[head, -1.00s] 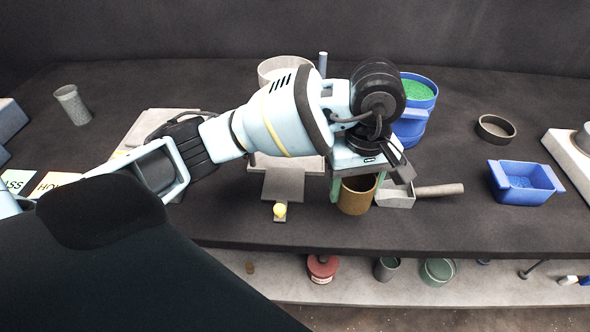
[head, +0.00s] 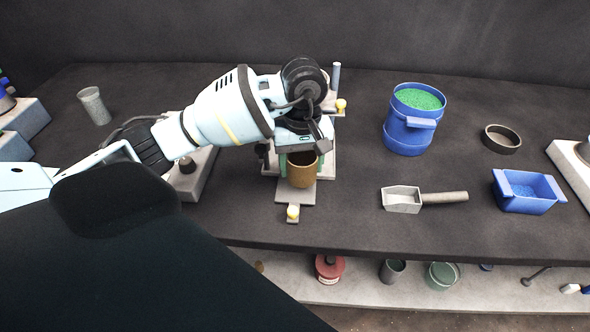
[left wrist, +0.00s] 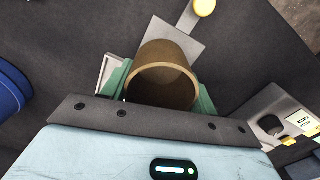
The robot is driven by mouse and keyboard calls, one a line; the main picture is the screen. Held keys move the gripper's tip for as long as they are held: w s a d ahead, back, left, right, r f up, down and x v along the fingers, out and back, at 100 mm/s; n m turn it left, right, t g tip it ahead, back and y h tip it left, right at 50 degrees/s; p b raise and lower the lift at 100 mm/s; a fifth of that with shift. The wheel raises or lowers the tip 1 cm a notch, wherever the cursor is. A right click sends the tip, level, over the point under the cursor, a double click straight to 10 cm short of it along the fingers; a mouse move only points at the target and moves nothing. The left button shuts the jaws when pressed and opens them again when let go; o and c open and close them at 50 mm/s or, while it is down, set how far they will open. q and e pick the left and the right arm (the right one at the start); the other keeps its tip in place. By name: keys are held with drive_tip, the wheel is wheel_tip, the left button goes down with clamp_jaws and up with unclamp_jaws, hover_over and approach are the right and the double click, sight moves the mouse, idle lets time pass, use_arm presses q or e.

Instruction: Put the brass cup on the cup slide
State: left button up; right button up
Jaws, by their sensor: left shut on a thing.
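The brass cup (head: 302,174) is upright in my left gripper (head: 301,163). Its green finger pads are shut on the cup's two sides. The left wrist view looks down on the cup (left wrist: 163,73), with a green finger at each side of its rim. The cup slide (head: 291,196), a grey plate with a yellow-knobbed tab at its front, lies below and just in front of the cup. The cup overlaps the slide in the head view; I cannot tell whether it touches it. My arm hides much of the machine behind. My right gripper is not in view.
A blue bucket of green grains (head: 409,132), a metal scoop (head: 402,200), a blue tray (head: 527,191) and a dark ring (head: 501,139) stand to the right. A grey tumbler (head: 95,105) stands at the left back. The bench is clear between the slide and the scoop.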

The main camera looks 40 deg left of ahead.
sight(296, 173)
use_arm(q)
drive_tip(key=shift+a, duration=0.65)
wheel_tip(296, 173, down, 3)
drive_tip(key=shift+f+p, duration=0.15)
drive_tip(key=shift+p, duration=0.15)
drive_tip(key=shift+f, duration=0.15)
drive_tip(key=shift+f, duration=0.15)
drive_tip(key=o, duration=1.1)
wheel_tip(296, 173, up, 12)
drive_tip(key=shift+r, duration=0.15)
